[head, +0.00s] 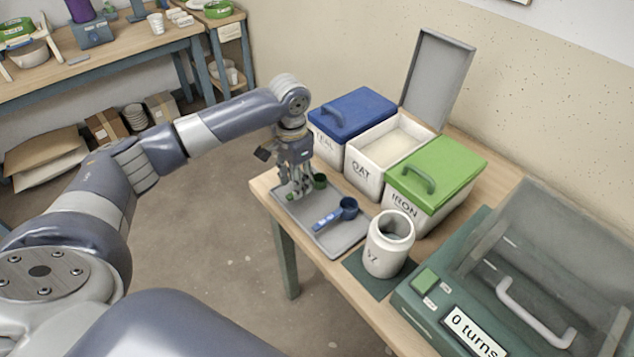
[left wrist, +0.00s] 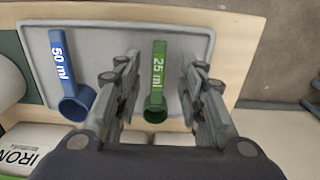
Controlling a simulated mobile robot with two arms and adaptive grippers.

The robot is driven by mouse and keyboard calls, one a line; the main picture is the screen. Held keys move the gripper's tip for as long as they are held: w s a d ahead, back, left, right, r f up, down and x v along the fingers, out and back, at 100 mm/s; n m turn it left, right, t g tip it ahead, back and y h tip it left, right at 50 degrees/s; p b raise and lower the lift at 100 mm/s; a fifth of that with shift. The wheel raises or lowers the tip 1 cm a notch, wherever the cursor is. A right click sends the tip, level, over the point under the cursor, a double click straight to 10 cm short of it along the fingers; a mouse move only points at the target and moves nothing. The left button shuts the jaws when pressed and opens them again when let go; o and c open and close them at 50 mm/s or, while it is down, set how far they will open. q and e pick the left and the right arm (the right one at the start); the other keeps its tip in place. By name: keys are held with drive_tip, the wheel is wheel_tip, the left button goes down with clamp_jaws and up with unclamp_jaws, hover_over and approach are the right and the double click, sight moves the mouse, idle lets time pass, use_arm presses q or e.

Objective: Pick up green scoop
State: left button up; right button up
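The green scoop (left wrist: 157,85), marked 25 ml, lies on the grey tray (left wrist: 120,42). In the left wrist view it is between the two spread fingers of my left gripper (left wrist: 157,75), with a gap on each side. In the head view my left gripper (head: 295,190) points down over the far end of the tray (head: 350,240). It partly hides the green scoop, whose cup (head: 319,181) shows beside the fingers. My right gripper is not in view.
A blue 50 ml scoop (head: 337,213) lies beside the green one. Behind the tray stand a blue-lidded bin (head: 352,112), an open OAT bin (head: 365,172) and a green-lidded IRON bin (head: 437,168). A white jar (head: 386,255) and a machine (head: 470,322) stand to the right.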

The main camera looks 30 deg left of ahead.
use_arm(q)
wheel_tip(320, 180, down, 2)
drive_tip(key=shift+s+f, duration=0.15)
drive_tip(key=shift+f, duration=0.55)
drive_tip(key=shift+c, duration=0.3)
clamp_jaws()
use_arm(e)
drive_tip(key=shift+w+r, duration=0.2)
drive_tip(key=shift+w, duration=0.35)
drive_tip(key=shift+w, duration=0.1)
